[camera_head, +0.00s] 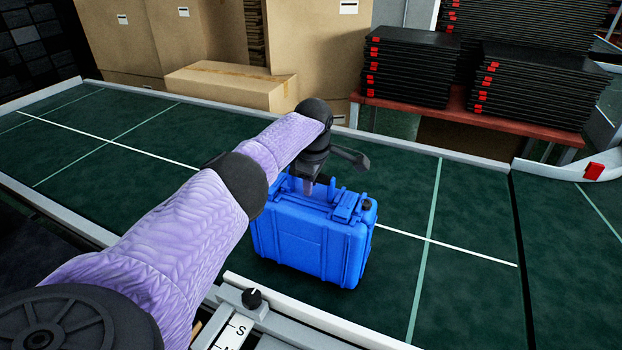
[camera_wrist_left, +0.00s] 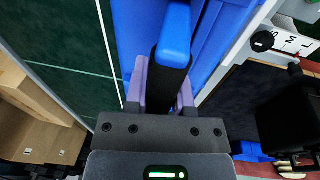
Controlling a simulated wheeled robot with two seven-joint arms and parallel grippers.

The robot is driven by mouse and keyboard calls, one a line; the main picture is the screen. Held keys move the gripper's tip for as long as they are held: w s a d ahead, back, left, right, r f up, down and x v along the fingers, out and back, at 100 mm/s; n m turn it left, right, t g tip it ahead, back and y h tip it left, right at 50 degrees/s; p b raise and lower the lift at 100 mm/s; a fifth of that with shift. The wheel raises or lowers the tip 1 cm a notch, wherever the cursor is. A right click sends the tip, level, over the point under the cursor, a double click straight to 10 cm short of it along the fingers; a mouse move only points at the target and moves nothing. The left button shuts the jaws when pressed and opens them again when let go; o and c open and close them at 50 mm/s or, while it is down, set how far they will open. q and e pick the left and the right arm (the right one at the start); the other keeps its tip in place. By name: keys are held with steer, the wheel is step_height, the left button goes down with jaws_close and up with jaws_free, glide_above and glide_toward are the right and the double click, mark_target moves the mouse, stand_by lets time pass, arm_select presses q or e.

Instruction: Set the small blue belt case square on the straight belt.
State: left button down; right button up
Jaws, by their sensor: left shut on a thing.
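The small blue belt case (camera_head: 313,235) stands upright on the dark green straight belt (camera_head: 470,215), near its front rail. In the head view its long side lies at an angle to the white line along the belt. My left gripper (camera_head: 308,188) is above the case, shut on its handle, with the arm coming in from the left. In the left wrist view the gripper fingers (camera_wrist_left: 160,88) sit on both sides of the blue handle (camera_wrist_left: 174,35). The case's underside is hidden, so I cannot tell whether it touches the belt. My right gripper is not in view.
Cardboard boxes (camera_head: 225,87) stand behind the belt. Stacks of black trays (camera_head: 410,65) rest on a red-brown table (camera_head: 470,108) at the back right. A front rail with a knob (camera_head: 252,298) runs close to the case. The belt is clear on both sides.

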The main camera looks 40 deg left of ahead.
arm_select(q)
steer(key=shift+c, duration=2.4)
jaws_free()
steer(key=shift+f, duration=0.1)
step_height(320, 180, up, 12)
steer(key=s+d+p, duration=0.1)
steer(key=p, duration=0.3)
steer(key=shift+s+d, duration=0.15)
steer(key=shift+d, duration=0.15)
